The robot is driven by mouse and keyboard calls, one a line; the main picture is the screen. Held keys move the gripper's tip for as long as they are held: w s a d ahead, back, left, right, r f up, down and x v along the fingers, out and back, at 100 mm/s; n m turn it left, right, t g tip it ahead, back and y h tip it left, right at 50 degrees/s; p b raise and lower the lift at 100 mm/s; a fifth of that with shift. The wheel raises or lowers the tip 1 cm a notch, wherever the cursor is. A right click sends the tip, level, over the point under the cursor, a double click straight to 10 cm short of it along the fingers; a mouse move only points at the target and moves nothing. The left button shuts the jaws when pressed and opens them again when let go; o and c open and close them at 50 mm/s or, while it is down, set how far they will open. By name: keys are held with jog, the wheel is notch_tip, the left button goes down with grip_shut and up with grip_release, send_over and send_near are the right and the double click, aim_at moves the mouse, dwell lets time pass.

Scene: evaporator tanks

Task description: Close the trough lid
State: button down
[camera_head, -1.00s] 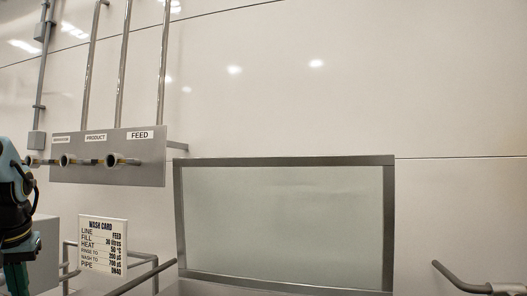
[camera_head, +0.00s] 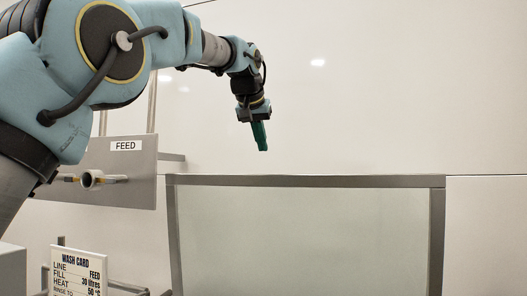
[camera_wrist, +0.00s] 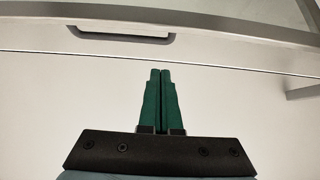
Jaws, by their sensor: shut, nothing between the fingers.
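The trough lid (camera_head: 306,182) is a clear, greenish panel in a grey metal frame. It stands raised in front of the wall in the head view, and its lower part is cut off. My gripper (camera_head: 262,150) points down above the lid's top edge, left of its middle, with green fingers together and empty. In the wrist view my gripper (camera_wrist: 160,72) shows shut fingers pointing toward a grey metal frame edge (camera_wrist: 230,45) with a handle-like bar (camera_wrist: 120,35). A gap shows between the fingertips and that edge. The trough itself is out of view.
A pipe panel with a FEED label (camera_head: 126,146) and a pipe port (camera_head: 92,180) is at the left, partly behind my arm. A wash card (camera_head: 77,272) stands at the lower left. The pale wall right of my gripper is clear.

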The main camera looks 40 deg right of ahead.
jog(key=p+x, duration=0.2)
jog(key=x, duration=0.6)
jog(key=shift+s+a+f+p, duration=0.25)
jog(key=shift+s+a, duration=0.25)
jog(key=shift+a, duration=0.25)
jog(key=shift+s+a+f+p, duration=0.15)
jog(key=shift+s+a+f, duration=0.25)
jog(key=shift+a, duration=0.4)
